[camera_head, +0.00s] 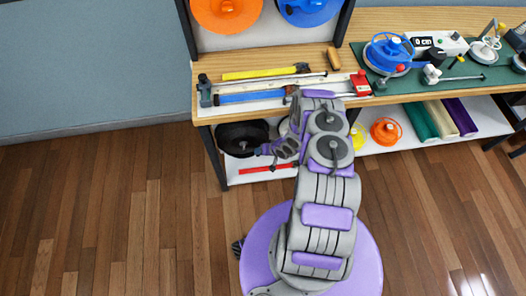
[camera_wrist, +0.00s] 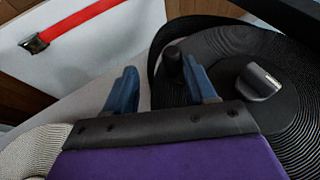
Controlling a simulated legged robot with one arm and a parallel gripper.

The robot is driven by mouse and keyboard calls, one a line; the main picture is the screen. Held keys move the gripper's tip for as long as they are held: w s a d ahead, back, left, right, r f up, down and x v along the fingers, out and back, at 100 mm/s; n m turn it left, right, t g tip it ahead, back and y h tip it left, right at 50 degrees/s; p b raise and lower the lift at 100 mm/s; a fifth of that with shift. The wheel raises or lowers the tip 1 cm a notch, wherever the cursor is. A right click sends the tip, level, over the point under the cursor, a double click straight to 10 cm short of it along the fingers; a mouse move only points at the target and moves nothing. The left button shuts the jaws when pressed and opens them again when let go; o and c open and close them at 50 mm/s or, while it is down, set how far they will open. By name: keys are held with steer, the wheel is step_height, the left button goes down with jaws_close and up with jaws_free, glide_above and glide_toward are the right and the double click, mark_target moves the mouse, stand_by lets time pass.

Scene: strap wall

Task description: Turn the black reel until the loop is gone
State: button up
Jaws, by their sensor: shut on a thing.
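The black reel (camera_head: 240,135) sits under the bench's left end; it fills the right of the wrist view (camera_wrist: 225,48) with ridged windings. A short dark crank knob (camera_wrist: 173,68) stands up from it. A black strap band (camera_wrist: 153,75) bows out from the windings at the reel's left edge, with a gap inside it. In the head view my gripper (camera_head: 268,149) reaches the reel's right side.
A grey metal piece (camera_wrist: 259,82) sits on the reel's hub. A red strap (camera_head: 267,169) lies on the shelf below. Yellow (camera_head: 356,138) and orange (camera_head: 386,131) reels stand to the right. The bench top (camera_head: 205,75) is above; open floor is in front.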

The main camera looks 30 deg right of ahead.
steer(key=shift+o, duration=1.1)
steer(key=shift+s+d+f, duration=0.35)
steer(key=shift+s+f, duration=0.2)
steer(key=shift+f, duration=0.25)
steer(key=shift+a+f, duration=0.1)
steer(key=shift+a, duration=0.1)
steer(key=shift+c, duration=0.2)
steer(key=o, duration=1)
steer(key=shift+f, duration=0.1)
steer(key=shift+w+d, duration=0.1)
steer(key=shift+d, duration=0.05)
steer(key=shift+c, duration=0.3)
steer(key=shift+w+a+r, duration=0.15)
steer(key=shift+a+r, duration=0.1)
steer(key=shift+a, duration=0.1)
steer(key=shift+c, duration=1.1)
